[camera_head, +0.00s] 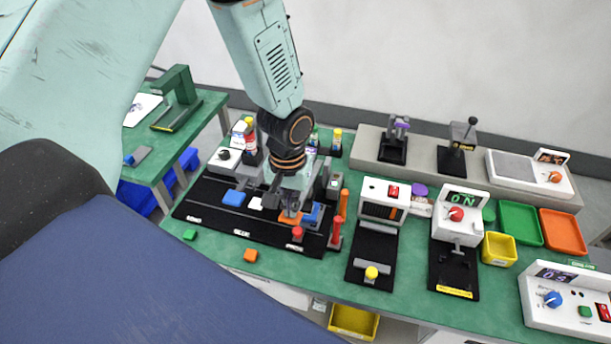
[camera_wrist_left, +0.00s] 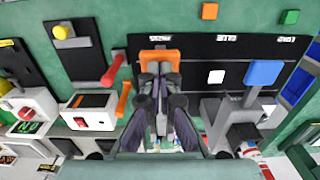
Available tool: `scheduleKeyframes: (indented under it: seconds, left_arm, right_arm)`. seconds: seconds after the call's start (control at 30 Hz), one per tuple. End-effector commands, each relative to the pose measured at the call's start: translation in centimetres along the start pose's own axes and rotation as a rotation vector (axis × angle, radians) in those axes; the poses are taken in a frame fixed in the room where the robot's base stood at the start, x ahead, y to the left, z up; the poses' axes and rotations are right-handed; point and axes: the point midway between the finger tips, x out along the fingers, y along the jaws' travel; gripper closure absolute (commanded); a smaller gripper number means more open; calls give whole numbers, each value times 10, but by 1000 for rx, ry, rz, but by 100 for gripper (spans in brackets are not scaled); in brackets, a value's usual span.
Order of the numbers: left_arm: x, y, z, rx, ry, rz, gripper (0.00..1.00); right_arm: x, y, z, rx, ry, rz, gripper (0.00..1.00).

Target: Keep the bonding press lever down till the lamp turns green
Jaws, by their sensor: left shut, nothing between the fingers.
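My left gripper (camera_head: 290,208) is shut and empty, pointing down over the black station mat (camera_head: 205,205). In the left wrist view its closed fingertips (camera_wrist_left: 158,66) are right at an orange pad (camera_wrist_left: 158,55), overlapping it; whether they touch it I cannot tell. The orange pad (camera_head: 289,218) also shows just under the gripper in the head view. It looks like the end of a press lever, but the gripper hides the rest of that press. I cannot pick out a lamp or its colour. My right gripper is not in view.
A blue pad (camera_head: 233,198) and a white square (camera_head: 255,204) are left of the gripper. Red-topped levers (camera_head: 336,233) stand close on its right. An orange block (camera_head: 250,255) and green block (camera_head: 189,235) lie on the bench's front. White instrument boxes (camera_head: 457,217) stand further right.

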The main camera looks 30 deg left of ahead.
Motion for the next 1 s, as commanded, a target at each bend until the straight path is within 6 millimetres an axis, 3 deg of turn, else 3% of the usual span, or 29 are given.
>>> scheduleKeyframes:
  seconds: [0.77, 1.0]
  left_arm:
    - [-45, 0, -4, -1, 0, 0, 100]
    - [-59, 0, -6, 0, 1, 0, 100]
  right_arm:
    - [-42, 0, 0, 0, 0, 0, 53]
    - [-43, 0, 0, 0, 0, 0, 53]
